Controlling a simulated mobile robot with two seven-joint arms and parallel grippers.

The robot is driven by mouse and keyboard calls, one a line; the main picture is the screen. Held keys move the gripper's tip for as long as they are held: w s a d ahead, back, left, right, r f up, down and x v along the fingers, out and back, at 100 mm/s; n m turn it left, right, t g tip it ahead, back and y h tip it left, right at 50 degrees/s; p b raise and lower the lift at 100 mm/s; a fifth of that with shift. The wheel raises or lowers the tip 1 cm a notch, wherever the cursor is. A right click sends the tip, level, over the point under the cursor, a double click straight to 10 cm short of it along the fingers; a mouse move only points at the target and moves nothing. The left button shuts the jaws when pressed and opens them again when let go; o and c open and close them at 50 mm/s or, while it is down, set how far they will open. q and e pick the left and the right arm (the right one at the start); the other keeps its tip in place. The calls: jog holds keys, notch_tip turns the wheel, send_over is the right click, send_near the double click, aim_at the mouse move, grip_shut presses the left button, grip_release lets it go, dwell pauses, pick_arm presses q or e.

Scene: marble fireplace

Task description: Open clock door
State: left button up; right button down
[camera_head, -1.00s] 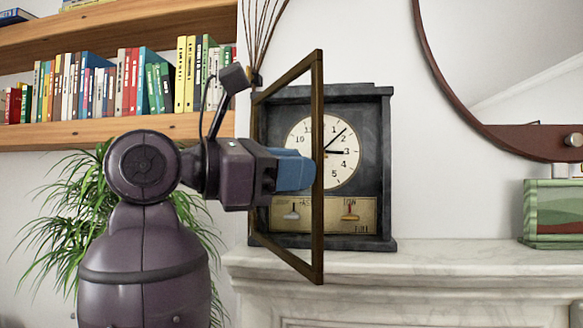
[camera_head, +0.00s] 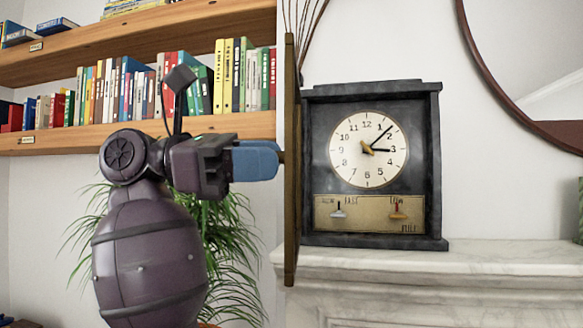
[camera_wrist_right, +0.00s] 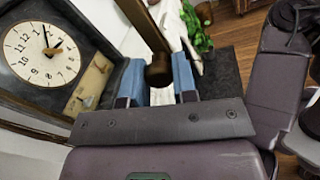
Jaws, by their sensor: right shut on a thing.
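The dark clock (camera_head: 316,160) stands upright on the marble mantel, its white dial (camera_head: 369,149) and brass lower panel uncovered. Its brown framed door (camera_head: 291,200) stands swung out at the clock's left side, seen nearly edge-on in the head view. My right gripper (camera_head: 277,160), with blue fingers, meets the door from the left. In the right wrist view, the fingers (camera_wrist_right: 158,78) are on either side of a round brown knob on the door frame (camera_wrist_right: 146,24). The clock face (camera_wrist_right: 42,52) shows at the left there. My left gripper is out of view.
The marble mantel (camera_head: 480,256) carries the clock, with free room to its right. Wooden shelves (camera_head: 140,133) with books are behind my arm. A green plant (camera_head: 225,235) stands below them. A round brown-framed mirror (camera_head: 483,80) hangs at right.

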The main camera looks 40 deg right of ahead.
pick_arm(q)
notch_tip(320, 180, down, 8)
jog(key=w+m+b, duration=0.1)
jog(key=b, duration=1.5)
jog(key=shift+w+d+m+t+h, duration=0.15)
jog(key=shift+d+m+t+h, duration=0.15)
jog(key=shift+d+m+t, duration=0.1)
pick_arm(e)
jog(key=w+a+m+g+y, duration=0.2)
jog(key=w+a+m+y, duration=0.1)
jog(key=w, duration=0.4)
jog(key=w+a+m+g+y, duration=0.3)
jog(key=w+a+y, duration=0.1)
jog(key=w, duration=0.3)
jog(key=shift+a+f+g+y, duration=0.15)
jog(key=shift+g+y, duration=0.15)
jog(key=shift+y, duration=0.3)
pick_arm(q)
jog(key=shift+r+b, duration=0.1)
jog(key=shift+b, duration=0.25)
pick_arm(e)
jog(key=shift+r, duration=0.2)
